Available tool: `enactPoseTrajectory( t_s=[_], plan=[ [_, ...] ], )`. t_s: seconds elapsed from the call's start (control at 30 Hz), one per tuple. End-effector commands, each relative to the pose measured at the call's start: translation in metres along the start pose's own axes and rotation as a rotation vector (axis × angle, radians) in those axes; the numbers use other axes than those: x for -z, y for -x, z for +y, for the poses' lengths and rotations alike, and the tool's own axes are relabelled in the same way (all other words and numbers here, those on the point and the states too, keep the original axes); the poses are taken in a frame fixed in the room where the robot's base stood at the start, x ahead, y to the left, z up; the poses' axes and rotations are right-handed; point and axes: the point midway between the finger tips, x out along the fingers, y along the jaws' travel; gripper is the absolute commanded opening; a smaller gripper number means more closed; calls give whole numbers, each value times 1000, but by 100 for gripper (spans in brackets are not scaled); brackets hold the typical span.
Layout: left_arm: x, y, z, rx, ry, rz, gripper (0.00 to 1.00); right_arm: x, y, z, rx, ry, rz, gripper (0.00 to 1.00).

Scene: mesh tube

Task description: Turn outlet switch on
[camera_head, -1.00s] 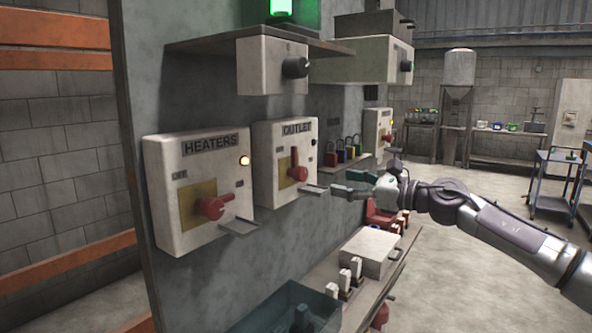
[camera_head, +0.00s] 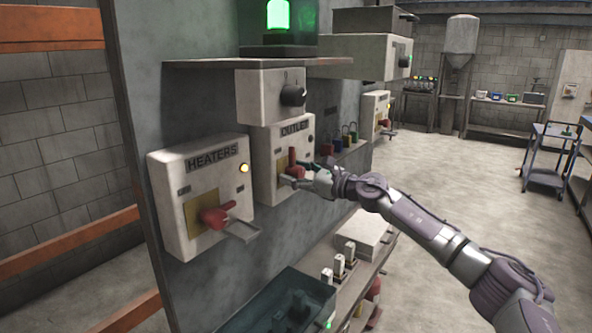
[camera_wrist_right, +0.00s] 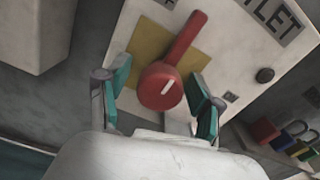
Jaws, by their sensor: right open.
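The OUTLET box (camera_head: 270,138) is mounted on the grey panel, right of the HEATERS box. Its red switch handle (camera_head: 292,158) points up in the head view. In the right wrist view the red switch (camera_wrist_right: 163,84) sits on a yellow plate, its handle slanting up to the right. The round lamp (camera_wrist_right: 265,75) on the OUTLET box is dark. My right gripper (camera_head: 300,176) is at the switch in the head view. In the wrist view its teal fingers (camera_wrist_right: 162,100) are open, one on each side of the red hub. I cannot tell whether they touch it. My left gripper is not in view.
The HEATERS box (camera_head: 178,205), with a red switch and a lit yellow lamp, is to the left. A grey box with a dark knob (camera_head: 293,95) juts out above. A shelf with a white box (camera_head: 365,240) is below.

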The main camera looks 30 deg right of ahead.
Motion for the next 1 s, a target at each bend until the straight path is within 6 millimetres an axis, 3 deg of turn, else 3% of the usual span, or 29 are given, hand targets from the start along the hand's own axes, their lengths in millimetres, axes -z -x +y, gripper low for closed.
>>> enactPoseTrajectory(
  t_s=[0.17, 0.53, 1.0],
  plan=[
    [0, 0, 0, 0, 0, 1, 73, 0, 0, 0, 0, 0, 0, 66],
    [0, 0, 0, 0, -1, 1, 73, 0, 0, 0, 0, 0, 0, 5],
    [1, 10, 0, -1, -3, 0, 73, -1, 0, 0, 0, -127, 2, 4]
  ],
)
